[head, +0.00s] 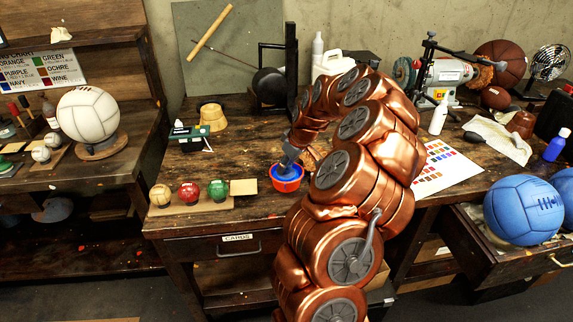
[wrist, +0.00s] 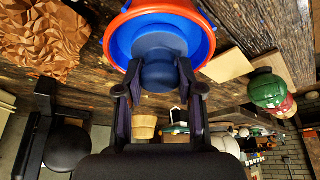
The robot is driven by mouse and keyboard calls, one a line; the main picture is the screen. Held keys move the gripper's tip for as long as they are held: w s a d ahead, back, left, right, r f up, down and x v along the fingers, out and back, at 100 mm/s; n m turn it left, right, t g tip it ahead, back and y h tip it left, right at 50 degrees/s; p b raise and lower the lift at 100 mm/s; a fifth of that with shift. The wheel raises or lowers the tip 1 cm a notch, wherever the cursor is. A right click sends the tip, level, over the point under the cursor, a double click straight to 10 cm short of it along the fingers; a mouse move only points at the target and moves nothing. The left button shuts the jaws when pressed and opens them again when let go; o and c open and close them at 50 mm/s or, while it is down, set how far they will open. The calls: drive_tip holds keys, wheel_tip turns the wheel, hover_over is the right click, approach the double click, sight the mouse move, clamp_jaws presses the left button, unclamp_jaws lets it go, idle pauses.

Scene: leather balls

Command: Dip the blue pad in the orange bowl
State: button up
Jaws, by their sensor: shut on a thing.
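The orange bowl (head: 288,185) stands on the wooden workbench in the head view, with blue inside it. In the wrist view the orange bowl (wrist: 211,40) is at the top, and its inside is blue. My gripper (head: 287,163) points down into the bowl. In the wrist view my gripper (wrist: 160,88) is shut on the blue pad (wrist: 160,75), with one finger on each side. The pad's far end is inside the bowl's rim against the blue. How deep it sits is hard to tell.
Three small balls, tan (head: 160,195), red (head: 189,193) and green (head: 218,190), sit left of the bowl beside a tan card (head: 243,187). A colour chart sheet (head: 445,168) lies to the right. A black stand (head: 291,70) rises behind the bowl.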

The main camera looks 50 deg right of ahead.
drive_tip(key=shift+r, duration=0.1)
drive_tip(key=shift+r, duration=2.85)
drive_tip(key=shift+r, duration=0.1)
drive_tip(key=shift+r, duration=1.9)
